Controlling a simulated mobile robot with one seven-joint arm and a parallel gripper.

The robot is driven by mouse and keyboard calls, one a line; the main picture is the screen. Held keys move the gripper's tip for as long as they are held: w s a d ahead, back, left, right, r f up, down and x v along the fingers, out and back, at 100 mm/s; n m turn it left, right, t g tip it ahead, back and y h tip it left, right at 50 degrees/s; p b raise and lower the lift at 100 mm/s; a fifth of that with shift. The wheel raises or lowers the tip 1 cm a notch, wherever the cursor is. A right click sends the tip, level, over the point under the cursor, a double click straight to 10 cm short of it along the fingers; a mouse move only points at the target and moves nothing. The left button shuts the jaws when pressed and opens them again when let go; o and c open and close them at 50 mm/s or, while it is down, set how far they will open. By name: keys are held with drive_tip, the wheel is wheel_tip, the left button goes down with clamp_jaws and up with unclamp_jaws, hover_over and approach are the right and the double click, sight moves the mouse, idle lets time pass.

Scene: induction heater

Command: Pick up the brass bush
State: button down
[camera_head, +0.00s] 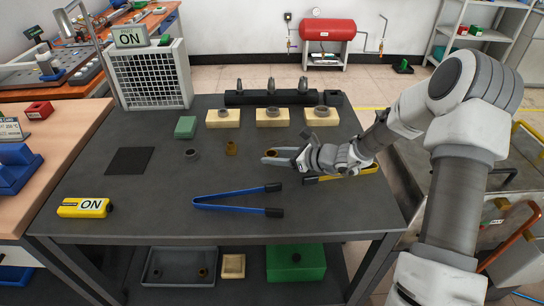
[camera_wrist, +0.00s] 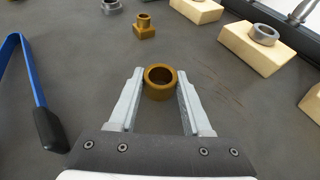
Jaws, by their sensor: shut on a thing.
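The brass bush (camera_wrist: 160,91) is a plain, short, open-topped ring, seen from above in the wrist view. It sits upright between the two fingertips of my gripper (camera_wrist: 160,84), which is shut on it. In the head view my gripper (camera_head: 270,157) is over the middle of the dark table, and the bush (camera_head: 271,153) shows small at its tips. I cannot tell whether the bush is clear of the tabletop. A second brass-coloured piece with a wider base (camera_wrist: 144,31) stands apart, beyond the fingertips; it also shows in the head view (camera_head: 232,149).
Blue tongs (camera_head: 225,194) lie in front of my gripper. A grey ring (camera_head: 192,154) stands to the left. Wooden blocks (camera_head: 220,122) with grey rings stand behind.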

drive_tip(key=shift+r, duration=0.15)
drive_tip(key=r, duration=0.1)
drive_tip(key=r+p, duration=0.1)
drive_tip(key=r, duration=0.2)
drive_tip(key=shift+w+d+r, duration=0.15)
drive_tip(key=shift+w+r, duration=0.1)
drive_tip(key=shift+w, duration=0.05)
drive_tip(key=w+d+r+p, duration=0.2)
drive_tip(key=w+d+r, duration=0.4)
drive_tip(key=w, duration=0.3)
drive_tip(key=shift+w, duration=0.15)
drive_tip(key=shift+d+r, duration=0.1)
